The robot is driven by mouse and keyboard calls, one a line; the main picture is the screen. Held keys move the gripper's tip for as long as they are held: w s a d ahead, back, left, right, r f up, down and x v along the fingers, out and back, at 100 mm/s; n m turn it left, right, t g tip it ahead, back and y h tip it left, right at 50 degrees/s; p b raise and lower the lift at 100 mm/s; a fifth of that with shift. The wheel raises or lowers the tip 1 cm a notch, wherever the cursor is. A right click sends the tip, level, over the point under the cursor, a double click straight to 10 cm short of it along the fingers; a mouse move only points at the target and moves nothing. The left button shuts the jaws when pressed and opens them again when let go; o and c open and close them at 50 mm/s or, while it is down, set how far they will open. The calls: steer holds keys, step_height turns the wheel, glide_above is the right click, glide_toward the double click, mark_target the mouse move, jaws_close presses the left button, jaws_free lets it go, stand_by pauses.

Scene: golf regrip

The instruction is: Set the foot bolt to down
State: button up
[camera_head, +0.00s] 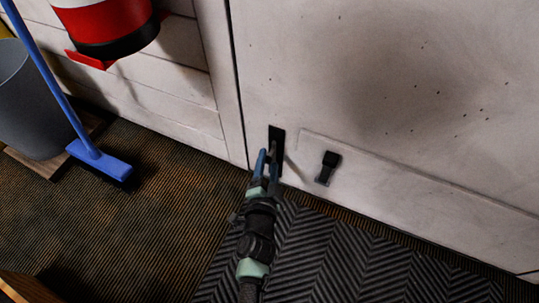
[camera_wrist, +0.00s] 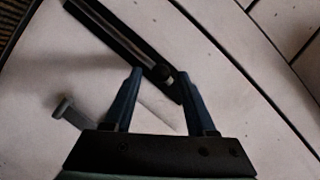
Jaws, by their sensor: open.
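The foot bolt is a narrow black plate (camera_head: 277,136) low on the pale door, near its left edge. In the wrist view the plate (camera_wrist: 105,28) runs diagonally with a grey rod along it and a round knob (camera_wrist: 161,74). The knob sits near the plate end farther from the floor. My gripper (camera_head: 267,153) is open in front of the plate. In the wrist view its two blue fingers (camera_wrist: 161,82) stand on either side of the knob with gaps visible. I cannot tell whether they touch the plate. In the head view my gripper hides part of the bolt.
A small black lever fitting (camera_head: 329,164) is on the door right of the bolt. A dark mat (camera_head: 330,265) lies before the door. A blue broom (camera_head: 98,160) and grey bin (camera_head: 38,105) stand left. A red and white container (camera_head: 105,22) is on the wall.

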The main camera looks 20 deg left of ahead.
mark_target(269, 162)
steer(key=shift+x, duration=1.6)
steer(key=shift+c, duration=0.4)
jaws_close()
